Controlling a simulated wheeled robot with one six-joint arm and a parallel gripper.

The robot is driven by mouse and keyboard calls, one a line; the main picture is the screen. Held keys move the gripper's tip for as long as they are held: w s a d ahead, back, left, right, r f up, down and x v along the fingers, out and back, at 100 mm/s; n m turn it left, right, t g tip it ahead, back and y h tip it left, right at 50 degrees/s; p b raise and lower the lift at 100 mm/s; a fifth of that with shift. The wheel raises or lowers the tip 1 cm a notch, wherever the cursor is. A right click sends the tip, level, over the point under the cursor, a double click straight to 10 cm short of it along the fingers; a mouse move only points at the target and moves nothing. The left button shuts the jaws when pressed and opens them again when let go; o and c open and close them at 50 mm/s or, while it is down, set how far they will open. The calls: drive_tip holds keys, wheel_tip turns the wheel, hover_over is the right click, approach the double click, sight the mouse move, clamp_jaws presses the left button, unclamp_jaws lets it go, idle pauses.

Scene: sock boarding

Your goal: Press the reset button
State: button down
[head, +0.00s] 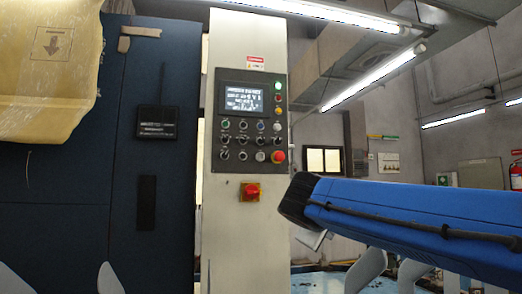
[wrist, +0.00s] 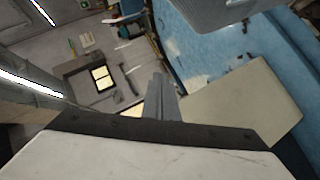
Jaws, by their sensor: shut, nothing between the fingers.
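The control panel (head: 251,118) is on a pale upright column in the head view. It has a lit screen (head: 241,98) with rows of small buttons and knobs below. A blue button (head: 260,125) is in the upper row. The labels are too small to read, so I cannot tell which button is reset. A large red button (head: 278,156) is at the panel's lower right. In the wrist view my gripper (wrist: 160,90) shows as narrow grey fingers, shut and empty. The panel is not recognisable in that view, and the gripper appears apart from the buttons.
A red rotary switch (head: 250,191) is below the panel. My blue arm link crosses the lower right. The wrist view has a pale slab (wrist: 245,100) nearby.

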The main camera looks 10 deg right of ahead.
sight(260, 125)
drive_tip(key=w+a+r+t+h, duration=0.2)
drive_tip(key=w+a+r, duration=0.1)
drive_tip(key=r, duration=0.8)
drive_tip(key=w+a+r+n+t+h, duration=0.1)
drive_tip(key=w+a+r, duration=0.3)
drive_tip(key=r, duration=0.7)
drive_tip(key=w+a+r+t+h, duration=0.3)
drive_tip(key=a+r, duration=0.3)
drive_tip(key=r, duration=0.5)
drive_tip(key=shift+w+a+r+t+h, duration=0.3)
drive_tip(key=shift+w+a+r+t, duration=0.1)
drive_tip(key=shift+t, duration=0.1)
drive_tip(key=shift+f, duration=0.1)
drive_tip(key=shift+w, duration=4.4)
drive_tip(key=shift+w, duration=0.4)
drive_tip(key=shift+w, duration=0.45)
drive_tip(key=shift+s, duration=0.85)
